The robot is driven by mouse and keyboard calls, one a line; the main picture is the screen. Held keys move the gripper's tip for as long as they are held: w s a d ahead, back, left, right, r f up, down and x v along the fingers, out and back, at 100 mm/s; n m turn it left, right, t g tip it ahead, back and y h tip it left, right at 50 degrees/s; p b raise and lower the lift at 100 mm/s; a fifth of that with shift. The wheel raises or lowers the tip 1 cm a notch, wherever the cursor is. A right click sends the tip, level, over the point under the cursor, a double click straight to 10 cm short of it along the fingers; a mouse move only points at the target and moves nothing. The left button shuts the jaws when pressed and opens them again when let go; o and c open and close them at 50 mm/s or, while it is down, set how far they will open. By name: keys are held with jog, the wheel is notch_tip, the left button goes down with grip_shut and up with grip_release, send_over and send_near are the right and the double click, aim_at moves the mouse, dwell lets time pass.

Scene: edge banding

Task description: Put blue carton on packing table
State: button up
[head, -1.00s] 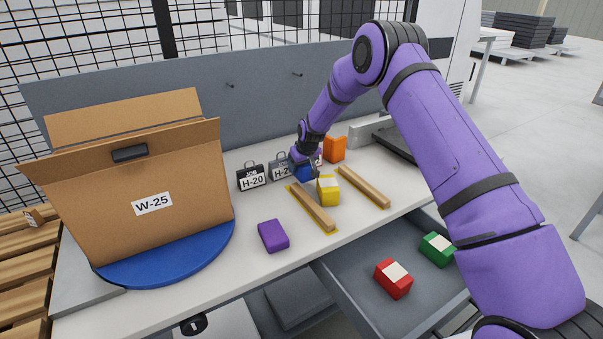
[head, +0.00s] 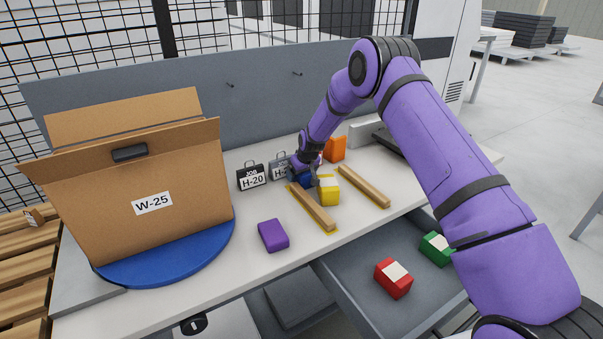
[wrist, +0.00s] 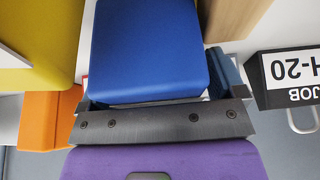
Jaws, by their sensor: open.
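The blue carton (head: 305,181) stands on the light worktop (head: 350,220), mostly hidden by my gripper in the head view. It fills the top middle of the wrist view (wrist: 150,45). My gripper (head: 306,176) is open and low over it. In the wrist view the gripper's (wrist: 152,82) two fingers stand on either side of the carton. I cannot tell whether they touch it. I cannot tell whether this worktop is the packing table.
A yellow carton (head: 328,192) is close on the right, with wooden strips (head: 312,207) near. JOB signs (head: 251,177) and an orange block (head: 334,149) stand behind. A purple carton (head: 273,236) lies in front. An open drawer (head: 345,290) holds red (head: 393,282) and green cartons (head: 435,246). A large W-25 box (head: 140,180) stands left.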

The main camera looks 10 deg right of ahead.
jog(key=v, duration=1.3)
jog(key=s+d+r+m, duration=0.1)
jog(key=s+d+r, duration=0.2)
jog(key=s+r, duration=0.9)
jog(key=s+d+r, duration=0.2)
jog(key=s+r, duration=0.7)
jog(key=r, duration=0.6)
jog(key=s+d+r+m, duration=0.1)
jog(key=s+d, duration=0.1)
jog(key=s, duration=1.4)
jog(key=s+d+r+m+t+h, duration=0.1)
jog(key=s+d+r, duration=0.1)
jog(key=s, duration=1.4)
jog(key=shift+d+r+m, duration=0.2)
jog(key=shift+m, duration=0.1)
jog(key=shift+s, duration=0.15)
